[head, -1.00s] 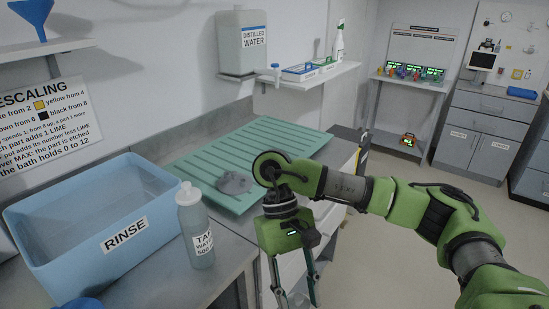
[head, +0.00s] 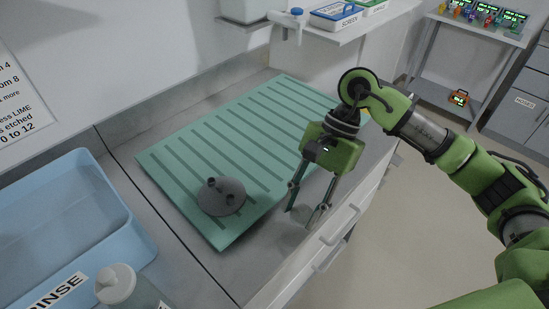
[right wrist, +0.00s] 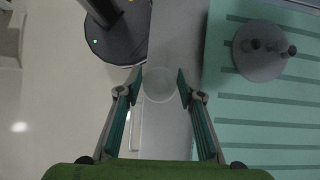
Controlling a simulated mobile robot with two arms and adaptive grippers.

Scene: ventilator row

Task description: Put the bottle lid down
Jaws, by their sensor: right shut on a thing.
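My right gripper (head: 306,208) points down beside the front edge of the green ribbed mat. In the right wrist view its fingertips (right wrist: 159,86) are on either side of a pale, see-through round lid (right wrist: 158,85), shut on it. The lid is over the narrow grey strip of counter between mat and floor; its exact height is hard to tell. A white-capped tap water bottle (head: 120,287) stands at the lower left in the head view, partly cut off. My left gripper is not in view.
The green mat (head: 225,140) is mostly clear; a grey disc with knobs (head: 221,196) lies on its near-left part. A blue rinse tub (head: 128,225) is at the left. Drawers (head: 338,230) drop below the counter's front edge. A shelf with trays is above.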

